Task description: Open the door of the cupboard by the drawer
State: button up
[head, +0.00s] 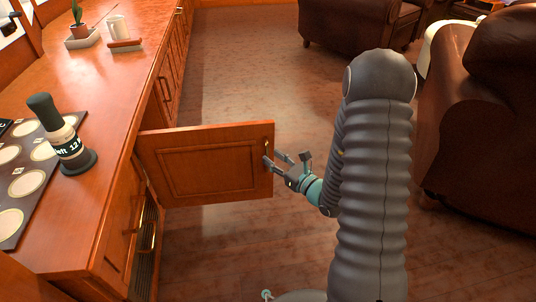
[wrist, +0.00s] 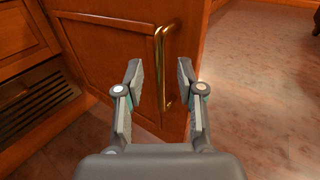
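The wooden cupboard door (head: 205,165) stands swung well out from the cabinet, roughly square to its front. In the wrist view the door (wrist: 105,45) carries an upright brass handle (wrist: 160,50) near its free edge. My gripper (head: 273,157) is at that free edge in the head view. In the wrist view my gripper (wrist: 160,82) is open, with its two fingers apart and the handle showing between them. I see gaps between the fingers and the handle; the exact depth is hard to tell.
A long wooden counter (head: 100,95) runs along the left. On it are a dark grinder-like object (head: 68,140), a mat with pale discs (head: 18,225), a white mug (head: 117,27) and a potted plant (head: 78,18). Brown armchairs (head: 485,120) stand right. Floor beyond the door is clear.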

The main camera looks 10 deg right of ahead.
jog(key=v, duration=0.8)
jog(key=shift+s, duration=0.15)
jog(key=shift+d, duration=0.15)
jog(key=s+a+r+n+g+p, duration=0.1)
jog(key=s+a+n+g, duration=0.3)
jog(key=s+n+g, duration=0.45)
jog(key=s+a+r+n+g+p, duration=0.1)
jog(key=s+a+n+g, duration=0.3)
jog(key=s+n+g, duration=0.45)
jog(key=s+d+r+n+t+h+p, duration=0.2)
jog(key=s+d+r+n+h+p, duration=0.15)
jog(key=d+r+n+h, duration=0.7)
jog(key=a+r+n+t+p, duration=0.1)
jog(key=a+r+t+p, duration=0.1)
jog(key=r, duration=0.6)
jog(key=s+a+r+t+p, duration=0.1)
jog(key=r+t+p, duration=0.1)
jog(key=r, duration=0.6)
jog(key=shift+s+a+r+n+t+p, duration=0.25)
jog(key=shift+a+r+n+t+p, duration=0.15)
jog(key=shift+t, duration=0.4)
